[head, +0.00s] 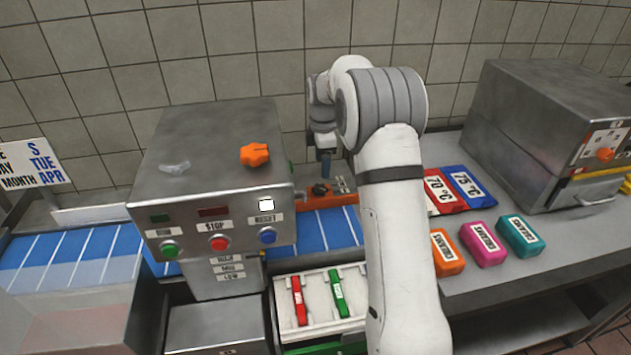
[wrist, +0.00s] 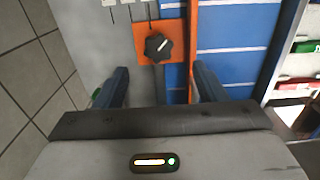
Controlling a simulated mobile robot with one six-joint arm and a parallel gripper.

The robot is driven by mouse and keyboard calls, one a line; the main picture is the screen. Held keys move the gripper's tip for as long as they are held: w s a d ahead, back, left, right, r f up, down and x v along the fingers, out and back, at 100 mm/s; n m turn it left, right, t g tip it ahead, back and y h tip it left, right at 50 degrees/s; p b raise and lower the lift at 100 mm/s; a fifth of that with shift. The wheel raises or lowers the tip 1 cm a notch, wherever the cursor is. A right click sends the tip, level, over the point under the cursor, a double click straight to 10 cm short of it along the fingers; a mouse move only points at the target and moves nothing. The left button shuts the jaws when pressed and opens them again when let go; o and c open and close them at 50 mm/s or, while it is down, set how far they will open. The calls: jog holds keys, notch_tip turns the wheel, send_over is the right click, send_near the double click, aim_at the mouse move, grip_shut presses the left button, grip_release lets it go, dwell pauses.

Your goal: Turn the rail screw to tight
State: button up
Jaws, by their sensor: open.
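The rail screw is a black lobed knob (head: 320,189) with a white pointer line, on an orange plate. The knob also shows in the wrist view (wrist: 157,48), its line slanting toward upper right. White labels (head: 340,184) stand beside it; their words are too small to read. An orange rail (head: 325,201) runs along the blue belt (head: 311,232). My gripper (head: 325,165) is over the knob in the head view. In the wrist view my gripper (wrist: 163,78) has its two fingers apart, with nothing between them; the knob lies beyond the fingertips, between their lines.
A steel machine box (head: 205,155) with an orange knob (head: 254,154) and buttons stands left of my gripper. A white tray (head: 317,325) with red and green pieces is in front. Coloured packs (head: 484,243) and a steel unit (head: 545,130) are at right. The tiled wall is close behind.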

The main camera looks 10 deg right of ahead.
aim_at(322, 188)
jog(key=shift+w+f, duration=0.15)
jog(key=shift+f, duration=0.15)
jog(key=shift+f+p, duration=0.4)
jog(key=shift+f, duration=3.4)
jog(key=shift+c, duration=0.3)
